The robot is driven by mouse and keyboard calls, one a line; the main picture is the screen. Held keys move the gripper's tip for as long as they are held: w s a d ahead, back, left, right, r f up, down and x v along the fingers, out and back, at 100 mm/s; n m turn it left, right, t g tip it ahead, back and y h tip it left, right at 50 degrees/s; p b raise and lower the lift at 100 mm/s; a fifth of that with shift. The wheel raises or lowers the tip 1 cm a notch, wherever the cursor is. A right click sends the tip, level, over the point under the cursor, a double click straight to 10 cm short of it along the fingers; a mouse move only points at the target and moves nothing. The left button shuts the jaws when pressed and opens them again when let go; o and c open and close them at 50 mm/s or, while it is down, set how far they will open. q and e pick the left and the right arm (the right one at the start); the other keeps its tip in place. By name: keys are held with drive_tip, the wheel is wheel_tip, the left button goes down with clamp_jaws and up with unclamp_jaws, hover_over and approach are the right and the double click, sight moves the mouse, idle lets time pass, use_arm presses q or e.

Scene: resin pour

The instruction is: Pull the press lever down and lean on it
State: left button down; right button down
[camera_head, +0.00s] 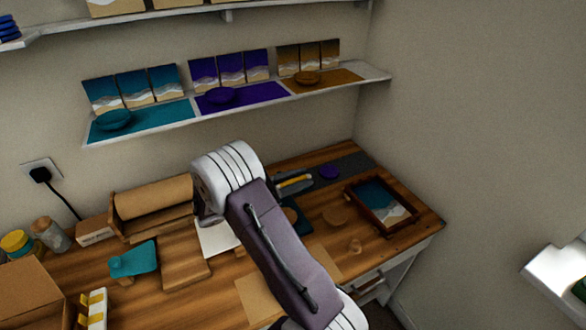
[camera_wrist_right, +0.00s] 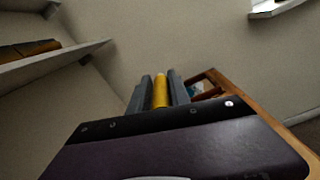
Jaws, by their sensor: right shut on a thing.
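The press lever shows as a yellow grip (camera_head: 296,182) in the head view, just right of my white wrist joint. My right gripper (camera_head: 303,180) is shut on it, with a dark finger along each side. In the right wrist view the yellow grip (camera_wrist_right: 160,92) stands between the two grey fingers of the gripper (camera_wrist_right: 161,80). A dark teal part (camera_head: 298,217) shows below the gripper, partly behind my arm; I cannot tell whether it belongs to the press. The rest of the press is hidden. My left gripper is not in view.
A framed tray (camera_head: 381,207) with a teal and sand picture lies at the bench's right. A purple disc (camera_head: 329,172) lies on a dark strip (camera_head: 352,163). A shelf (camera_head: 240,112) hangs above.

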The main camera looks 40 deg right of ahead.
drive_tip(key=shift+s+a+f+b, duration=0.2)
drive_tip(key=shift+s+f, duration=0.3)
drive_tip(key=shift+f, duration=0.2)
drive_tip(key=shift+s+a+f+b, duration=0.2)
drive_tip(key=shift+s+f, duration=0.3)
drive_tip(key=shift+f, duration=0.2)
drive_tip(key=c, duration=1.3)
unclamp_jaws()
drive_tip(key=shift+d, duration=0.1)
drive_tip(key=shift+w, duration=0.15)
drive_tip(key=v, duration=0.9)
drive_tip(key=shift+b, duration=0.3)
